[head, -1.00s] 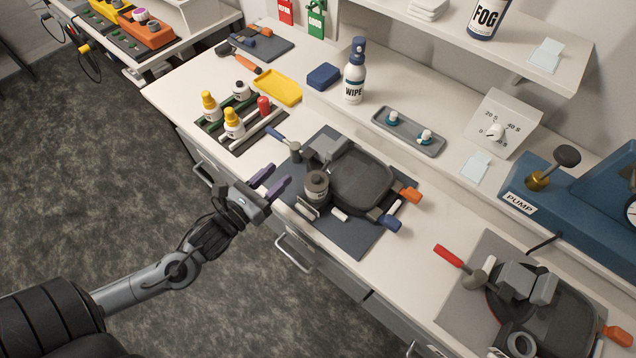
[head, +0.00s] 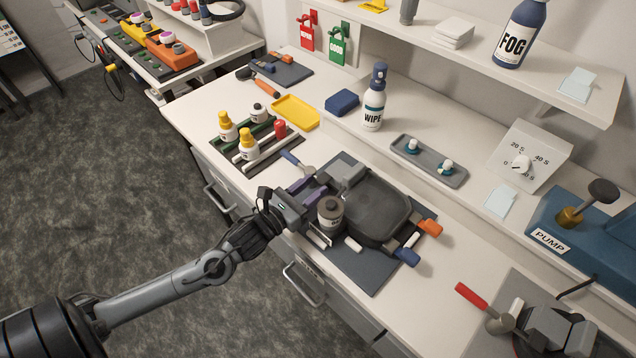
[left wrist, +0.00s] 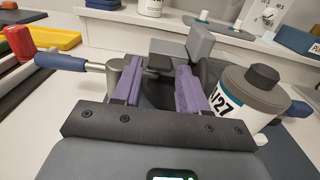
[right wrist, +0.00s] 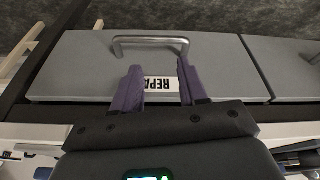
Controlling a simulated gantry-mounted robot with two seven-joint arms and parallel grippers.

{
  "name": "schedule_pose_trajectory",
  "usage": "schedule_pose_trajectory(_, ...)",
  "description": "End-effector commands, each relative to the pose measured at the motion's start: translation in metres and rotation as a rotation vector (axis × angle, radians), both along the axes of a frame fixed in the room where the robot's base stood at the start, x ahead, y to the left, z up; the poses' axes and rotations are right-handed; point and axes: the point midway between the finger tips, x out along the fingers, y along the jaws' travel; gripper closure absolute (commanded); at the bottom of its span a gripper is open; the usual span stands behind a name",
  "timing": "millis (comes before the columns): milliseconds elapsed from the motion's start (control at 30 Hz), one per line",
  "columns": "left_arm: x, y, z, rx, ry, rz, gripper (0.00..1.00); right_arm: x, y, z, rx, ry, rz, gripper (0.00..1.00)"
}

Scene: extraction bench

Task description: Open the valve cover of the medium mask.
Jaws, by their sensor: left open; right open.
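A dark mask (head: 375,212) lies on a dark mat in the middle of the bench, with grey blocks (head: 352,174) at its upper left. The blocks also show beyond the fingers in the left wrist view (left wrist: 199,44). A grey-capped canister (head: 330,215) sits at its near side; in the left wrist view it (left wrist: 243,103) is just right of the right finger. A blue-handled metal part (left wrist: 60,61) is left of the fingers. My left gripper (head: 308,190) is open beside the mask, its purple fingers (left wrist: 160,78) apart. My right gripper (right wrist: 158,70) is open before a drawer.
A second mask (head: 558,332) with a red handle (head: 470,297) is partly cut off at lower right. A WIPE bottle (head: 374,100), a grey tray (head: 429,163) and a blue pump (head: 580,240) stand behind. Several small bottles are left of the mask. A drawer handle (right wrist: 150,40) faces my right gripper.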

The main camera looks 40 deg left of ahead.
Motion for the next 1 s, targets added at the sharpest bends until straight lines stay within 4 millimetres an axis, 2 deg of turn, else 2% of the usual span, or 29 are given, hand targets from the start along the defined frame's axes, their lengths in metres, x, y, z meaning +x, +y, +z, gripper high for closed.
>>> schedule_pose_trajectory(233, 0.021, -0.001, 0.000, 0.000, -0.001, 0.000, 0.57, 0.000, 0.001, -0.002, 0.002, 0.000, -0.001, 0.57)
schedule_pose_trajectory(633, 0.025, -0.001, 0.000, 0.000, 0.001, 0.000, 0.57, 0.000, 0.003, -0.002, 0.011, 0.002, -0.007, 0.57)
schedule_pose_trajectory(667, 0.025, -0.001, 0.000, 0.000, 0.001, -0.001, 0.59, 0.000, 0.003, -0.002, 0.012, 0.002, -0.007, 0.57)
schedule_pose_trajectory(933, 0.025, -0.001, 0.000, 0.000, 0.000, -0.001, 1.00, 0.000, 0.003, -0.002, 0.012, 0.002, -0.008, 0.57)
schedule_pose_trajectory(1000, 0.025, -0.001, 0.000, 0.000, 0.000, -0.001, 1.00, 0.000, 0.003, -0.002, 0.012, 0.002, -0.008, 0.57)
